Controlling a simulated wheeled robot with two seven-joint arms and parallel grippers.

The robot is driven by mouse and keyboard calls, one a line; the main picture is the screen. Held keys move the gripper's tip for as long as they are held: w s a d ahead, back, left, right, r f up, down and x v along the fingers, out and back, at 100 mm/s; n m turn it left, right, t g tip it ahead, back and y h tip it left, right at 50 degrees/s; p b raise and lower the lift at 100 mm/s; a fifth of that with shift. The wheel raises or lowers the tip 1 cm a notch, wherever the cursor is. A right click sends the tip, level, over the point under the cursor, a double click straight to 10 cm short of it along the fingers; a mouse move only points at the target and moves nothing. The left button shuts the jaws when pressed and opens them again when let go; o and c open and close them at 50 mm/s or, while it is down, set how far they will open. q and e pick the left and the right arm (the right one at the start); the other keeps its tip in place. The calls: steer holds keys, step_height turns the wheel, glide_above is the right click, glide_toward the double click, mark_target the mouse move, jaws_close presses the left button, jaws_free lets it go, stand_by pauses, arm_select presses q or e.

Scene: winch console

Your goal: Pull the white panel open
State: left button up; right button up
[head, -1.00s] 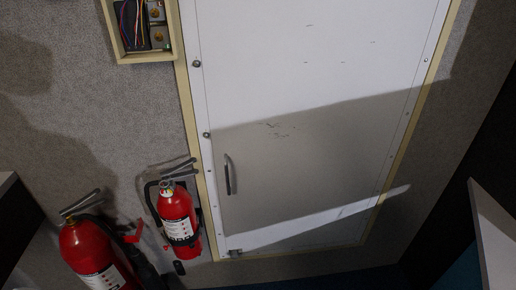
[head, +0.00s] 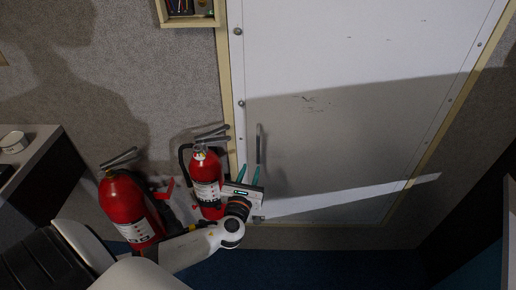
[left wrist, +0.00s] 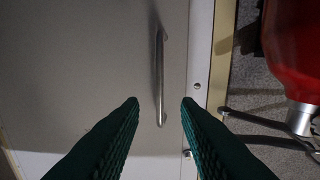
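The white panel (head: 350,120) is closed in its cream frame, its lower part in shadow. Its slim metal handle (head: 259,143) stands upright near the panel's left edge. My left gripper (head: 249,172) is open, with its two teal fingers pointing up toward the handle's lower end. In the left wrist view the handle (left wrist: 159,78) lies beyond and between the two fingertips (left wrist: 160,108), and the fingers look apart from it. My right gripper is not in view.
A small red fire extinguisher (head: 206,178) hangs just left of the panel, close behind my left gripper. A larger red extinguisher (head: 124,208) stands further left. An open wiring box (head: 188,20) is at the top. A grey-topped cabinet (head: 35,150) is at far left.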

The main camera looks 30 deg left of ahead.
mark_target(258, 150)
arm_select(q)
steer(key=x, duration=1.1)
steer(key=shift+f, duration=0.15)
steer(key=shift+c, duration=0.3)
jaws_close()
